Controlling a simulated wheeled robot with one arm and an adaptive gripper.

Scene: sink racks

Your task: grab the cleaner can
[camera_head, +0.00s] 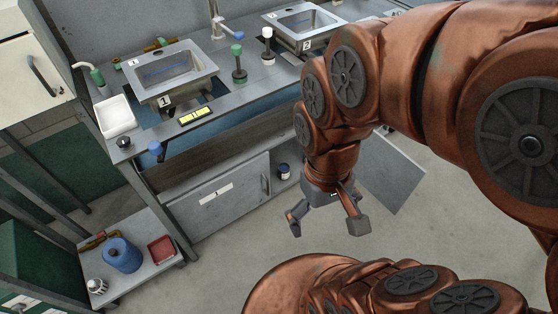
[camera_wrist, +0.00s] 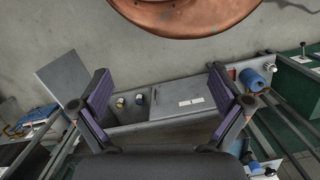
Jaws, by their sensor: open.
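A small dark can with a white and blue label (camera_head: 284,171) stands in the open compartment under the counter. The wrist view shows two small cans there, one with a yellowish part (camera_wrist: 120,102) and one white and blue (camera_wrist: 139,99). I cannot tell which of them is the cleaner can. My gripper (camera_head: 327,222) is open and empty, in front of the cabinet and apart from the cans. In the wrist view its two purple-padded fingers (camera_wrist: 160,97) are spread wide, with the cans between them in the picture, farther off.
The open cabinet door (camera_head: 395,172) stands to the right of the compartment. The closed door (camera_head: 220,208) is to its left. A low shelf at left holds a blue container (camera_head: 122,255) and a red tray (camera_head: 161,249). The floor before the cabinet is clear.

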